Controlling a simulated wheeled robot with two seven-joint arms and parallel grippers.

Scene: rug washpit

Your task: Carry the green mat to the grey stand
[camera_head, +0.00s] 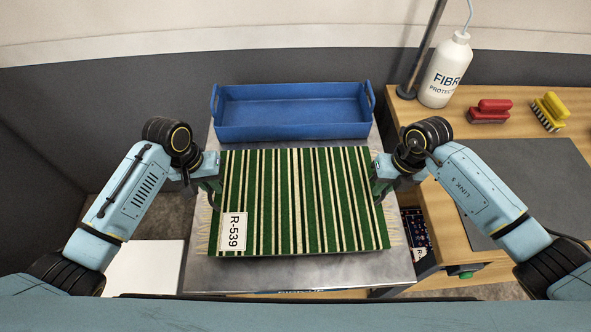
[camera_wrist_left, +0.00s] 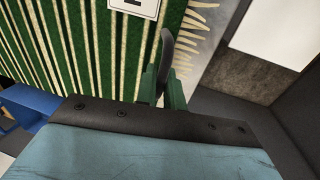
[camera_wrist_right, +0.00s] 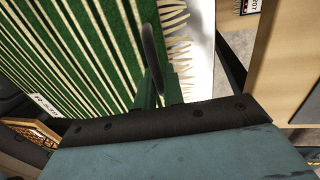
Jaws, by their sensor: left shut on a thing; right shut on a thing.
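The green mat (camera_head: 300,200) has cream stripes, fringed short ends and a white tag reading R-539 (camera_head: 233,231). It is spread flat over a grey metal stand top (camera_head: 340,271); I cannot tell whether it touches the top. My left gripper (camera_head: 212,182) is shut on the mat's left edge, and the mat also shows in the left wrist view (camera_wrist_left: 75,45). My right gripper (camera_head: 381,181) is shut on the mat's right edge, which shows in the right wrist view (camera_wrist_right: 95,50). The fingertips are partly hidden by the mat.
A blue tray (camera_head: 290,132) sits on the metal top behind the mat. A wooden bench (camera_head: 500,170) at right holds a white bottle (camera_head: 446,72), a red brush (camera_head: 490,111), a yellow brush (camera_head: 550,110) and a dark pad (camera_head: 530,180). A dark patterned rug (camera_head: 414,230) lies lower, between stand and bench.

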